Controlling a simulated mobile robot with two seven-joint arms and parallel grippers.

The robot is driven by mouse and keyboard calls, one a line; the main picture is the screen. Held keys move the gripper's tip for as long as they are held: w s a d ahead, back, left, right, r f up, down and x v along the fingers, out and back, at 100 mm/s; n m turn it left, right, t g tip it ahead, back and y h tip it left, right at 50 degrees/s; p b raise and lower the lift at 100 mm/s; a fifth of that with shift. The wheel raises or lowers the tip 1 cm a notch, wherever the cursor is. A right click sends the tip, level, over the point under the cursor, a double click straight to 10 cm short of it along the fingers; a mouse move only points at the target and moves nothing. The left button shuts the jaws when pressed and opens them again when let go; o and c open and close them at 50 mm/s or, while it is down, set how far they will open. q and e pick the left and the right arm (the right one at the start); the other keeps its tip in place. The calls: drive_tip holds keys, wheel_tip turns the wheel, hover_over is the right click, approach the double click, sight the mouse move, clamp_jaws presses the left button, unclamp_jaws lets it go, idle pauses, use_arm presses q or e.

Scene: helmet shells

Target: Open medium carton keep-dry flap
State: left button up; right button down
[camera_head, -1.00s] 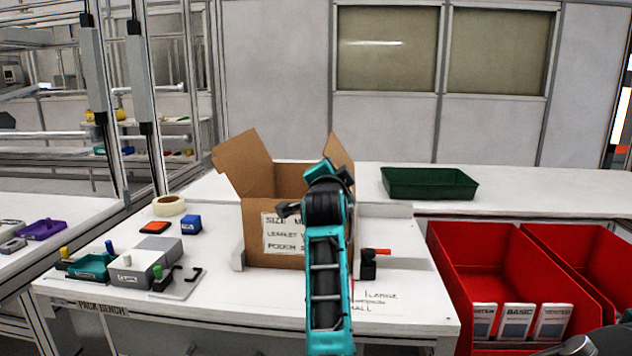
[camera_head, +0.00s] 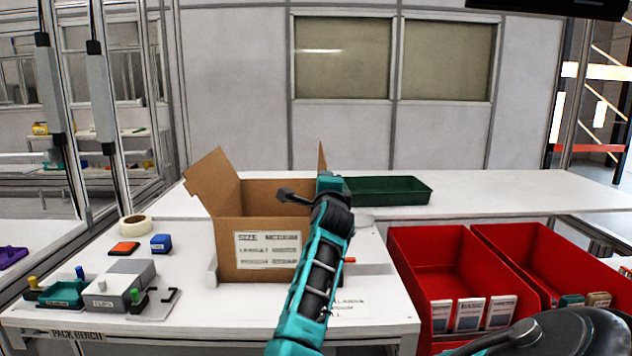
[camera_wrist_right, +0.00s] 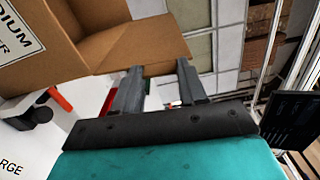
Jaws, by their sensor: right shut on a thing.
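A brown medium carton (camera_head: 228,240) stands open on the white bench, with a size label (camera_head: 268,250) on its front. Its left flap (camera_head: 212,180) leans outward. Its right flap (camera_head: 322,158) stands nearly upright, partly hidden behind my right arm. My right gripper (camera_wrist_right: 160,72) is at the carton's right side. In the right wrist view its two fingers are at the edge of a brown flap (camera_wrist_right: 135,45), and it is shut on that flap. In the head view my wrist hides the fingertips. No keep-dry marking is readable. My left gripper is not in view.
A green tray (camera_head: 385,190) lies behind the carton to the right. Red bins (camera_head: 425,250) with boxes stand at the right. Tape (camera_head: 135,225), a blue block (camera_head: 161,244) and a grey caddy (camera_head: 125,280) are left of the carton. A red-handled clamp (camera_wrist_right: 60,99) is by the carton.

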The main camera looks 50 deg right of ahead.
drive_tip(key=shift+s+d+f+m+p, duration=0.1)
drive_tip(key=shift+s+d+m+p, duration=0.35)
drive_tip(key=shift+m, duration=0.35)
drive_tip(key=shift+s, duration=0.1)
drive_tip(key=c, duration=0.6)
unclamp_jaws()
drive_tip(key=v, duration=1.3)
